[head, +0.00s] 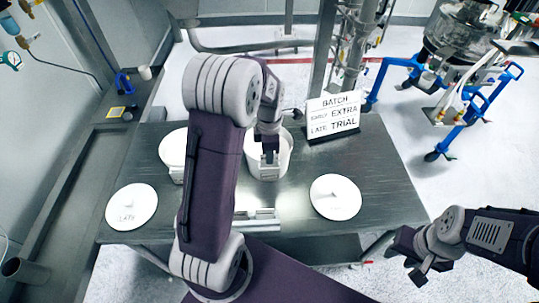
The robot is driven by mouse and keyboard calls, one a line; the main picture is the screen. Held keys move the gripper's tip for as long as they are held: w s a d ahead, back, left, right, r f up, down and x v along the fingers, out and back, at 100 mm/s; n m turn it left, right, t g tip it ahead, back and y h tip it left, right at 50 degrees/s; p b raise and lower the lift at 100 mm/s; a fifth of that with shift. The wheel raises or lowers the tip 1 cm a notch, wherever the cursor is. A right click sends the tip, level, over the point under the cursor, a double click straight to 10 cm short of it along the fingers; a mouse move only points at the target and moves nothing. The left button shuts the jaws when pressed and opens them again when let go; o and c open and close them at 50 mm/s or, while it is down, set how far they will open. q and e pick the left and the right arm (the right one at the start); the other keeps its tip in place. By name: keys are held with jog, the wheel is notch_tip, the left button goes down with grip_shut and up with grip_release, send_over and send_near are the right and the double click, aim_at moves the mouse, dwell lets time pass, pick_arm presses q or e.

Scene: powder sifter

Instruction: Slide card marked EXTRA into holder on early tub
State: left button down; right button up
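Two white tubs stand on the metal table. The right tub (284,160) has a small pale holder (264,173) on its front. The left tub (172,148) is partly hidden behind my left arm, and part of its front holder (177,176) shows. My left gripper (269,158) points down at the right tub's front rim, just above the holder. Whether it grips a card there is too small to tell. No card marked EXTRA can be read. My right gripper (404,264) is open and empty, off the table's front right corner.
A sign (333,116) at the back reads BATCH, EARLY EXTRA, LATE TRIAL. A white lid (131,207) marked LATE lies at left; another lid (336,198) lies at right, its lettering unclear. A pale rack (262,222) sits at the front edge. The table's right side is clear.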

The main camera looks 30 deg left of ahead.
pick_arm(q)
jog(key=shift+f+b, duration=0.6)
jog(key=shift+f, duration=0.35)
jog(key=c, duration=1.6)
grip_release()
jog(key=shift+r, duration=0.1)
jog(key=shift+o, duration=0.2)
notch_tip(320, 180, up, 9)
